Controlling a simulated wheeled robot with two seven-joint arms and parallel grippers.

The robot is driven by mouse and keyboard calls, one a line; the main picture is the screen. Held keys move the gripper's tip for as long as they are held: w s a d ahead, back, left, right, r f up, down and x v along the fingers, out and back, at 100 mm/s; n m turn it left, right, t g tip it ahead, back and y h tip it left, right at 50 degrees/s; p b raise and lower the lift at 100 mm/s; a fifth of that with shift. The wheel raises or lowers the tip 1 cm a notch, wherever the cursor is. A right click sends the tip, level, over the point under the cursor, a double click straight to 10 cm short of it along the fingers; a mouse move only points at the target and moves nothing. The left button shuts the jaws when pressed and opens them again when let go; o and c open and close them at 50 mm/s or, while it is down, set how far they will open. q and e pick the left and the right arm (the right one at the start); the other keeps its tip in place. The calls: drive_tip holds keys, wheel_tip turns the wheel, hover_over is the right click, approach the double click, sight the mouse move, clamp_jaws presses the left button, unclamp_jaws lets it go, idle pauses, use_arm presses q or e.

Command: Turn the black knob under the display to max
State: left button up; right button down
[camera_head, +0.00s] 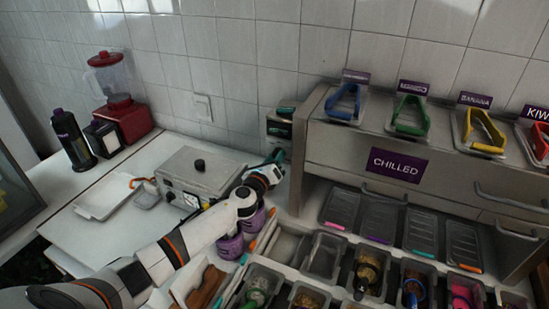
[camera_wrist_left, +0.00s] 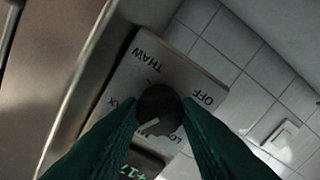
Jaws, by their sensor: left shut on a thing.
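The black knob (camera_wrist_left: 157,100) sits on a grey panel (camera_wrist_left: 187,72) in the left wrist view. The labels THAW, OFF, a partly hidden one ending in X and another partly hidden one surround it, upside down. Its white mark points to the lower left of the picture. The display (camera_wrist_left: 135,171) shows green digits at the bottom edge, partly covered. My left gripper (camera_wrist_left: 160,108) is shut on the knob, with a dark green finger on each side. In the head view my left gripper (camera_head: 277,157) is at the small control box (camera_head: 281,122); the knob is hidden there.
A steel CHILLED unit (camera_head: 398,165) with coloured scoops on top stands right of the gripper. Purple tubs (camera_head: 231,246) stand under my arm. The tiled wall is close behind.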

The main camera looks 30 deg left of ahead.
use_arm(q)
drive_tip(key=shift+f+m+p, duration=0.1)
drive_tip(key=shift+m+p, duration=0.75)
drive_tip(key=shift+m, duration=2.35)
drive_tip(key=o, duration=1)
drive_tip(key=shift+c, duration=0.2)
drive_tip(key=s+b, duration=0.1)
drive_tip(key=s, duration=1.1)
drive_tip(key=shift+d+b, duration=0.35)
drive_tip(key=shift+b, duration=0.05)
